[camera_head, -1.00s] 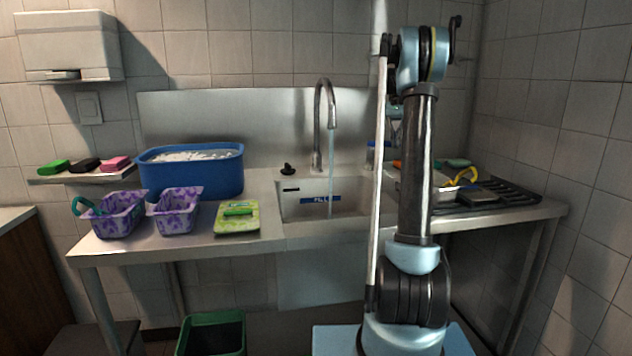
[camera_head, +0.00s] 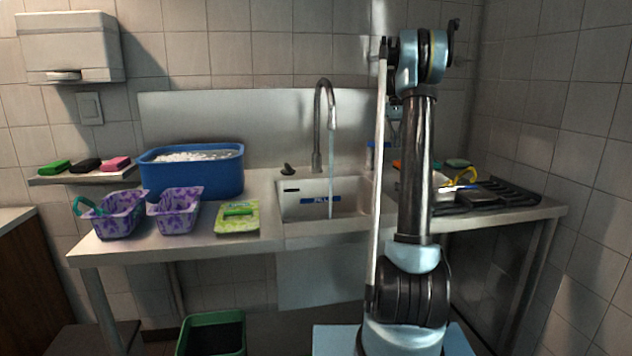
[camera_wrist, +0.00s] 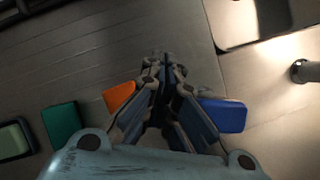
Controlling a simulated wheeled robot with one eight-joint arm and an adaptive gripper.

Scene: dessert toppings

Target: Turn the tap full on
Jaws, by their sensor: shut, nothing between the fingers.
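The tap (camera_head: 317,130) is a tall curved metal spout at the back of the sink (camera_head: 352,208). A stream of water (camera_head: 331,178) runs from it into the basin. A small dark lever or knob (camera_head: 287,169) stands on the counter left of the spout. My gripper (camera_wrist: 165,65) is shut and empty in the wrist view, pointing down over the counter. In the head view it is mostly hidden behind my arm, right of the spout. A metal cylinder (camera_wrist: 303,72) shows at the right of the wrist view; I cannot tell if it is the tap's base.
Below my gripper lie a blue item (camera_wrist: 222,115), an orange item (camera_wrist: 119,97) and a green block (camera_wrist: 60,125). A blue tub (camera_head: 190,178), purple baskets (camera_head: 176,212) and a green sponge tray (camera_head: 237,226) stand left of the sink. A rack (camera_head: 510,196) is at right.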

